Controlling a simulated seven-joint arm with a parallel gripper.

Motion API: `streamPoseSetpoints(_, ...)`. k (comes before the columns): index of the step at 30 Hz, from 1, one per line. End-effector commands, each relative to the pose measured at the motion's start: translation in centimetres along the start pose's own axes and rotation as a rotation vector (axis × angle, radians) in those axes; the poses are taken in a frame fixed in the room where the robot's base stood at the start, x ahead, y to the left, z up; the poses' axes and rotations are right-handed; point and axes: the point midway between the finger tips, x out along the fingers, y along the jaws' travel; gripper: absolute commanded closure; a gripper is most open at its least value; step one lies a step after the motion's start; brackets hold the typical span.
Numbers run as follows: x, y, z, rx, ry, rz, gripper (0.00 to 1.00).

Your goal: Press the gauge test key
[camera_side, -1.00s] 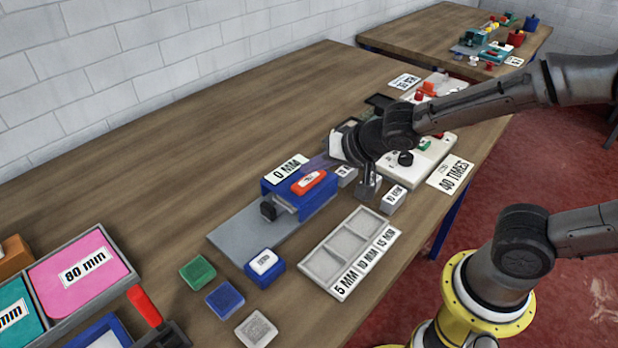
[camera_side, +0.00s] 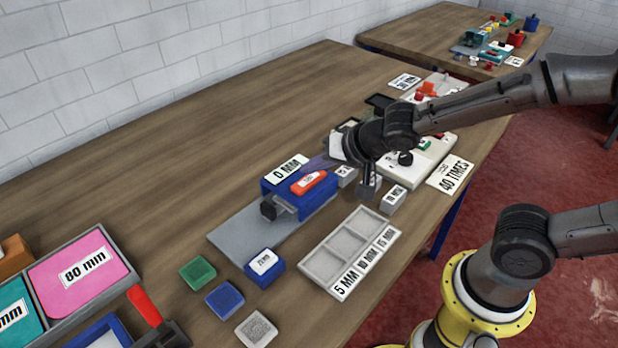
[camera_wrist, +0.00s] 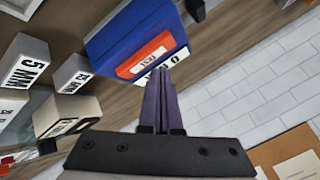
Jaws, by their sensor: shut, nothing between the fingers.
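The blue gauge (camera_side: 292,196) sits on a grey plate on the table. Its red test key (camera_side: 309,182) is on top, and in the wrist view the key (camera_wrist: 148,56) reads TEST. My gripper (camera_wrist: 160,74) is shut and empty, with its purple fingertips close to the key in that view. Whether they touch it cannot be told.
Small labelled blocks stand beside the gauge, including a 5 MM block (camera_wrist: 24,62). An empty three-slot tray (camera_side: 350,246) is in front. A blue block (camera_side: 264,263) and coloured pads lie left of it. The table behind the gauge is clear.

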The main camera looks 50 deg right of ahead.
Motion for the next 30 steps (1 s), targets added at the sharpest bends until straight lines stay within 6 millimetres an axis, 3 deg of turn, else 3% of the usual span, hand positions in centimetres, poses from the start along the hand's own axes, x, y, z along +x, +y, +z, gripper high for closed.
streamPoseSetpoints(30,0.81,0.58,0.58,0.0,0.0,-0.001,1.0)
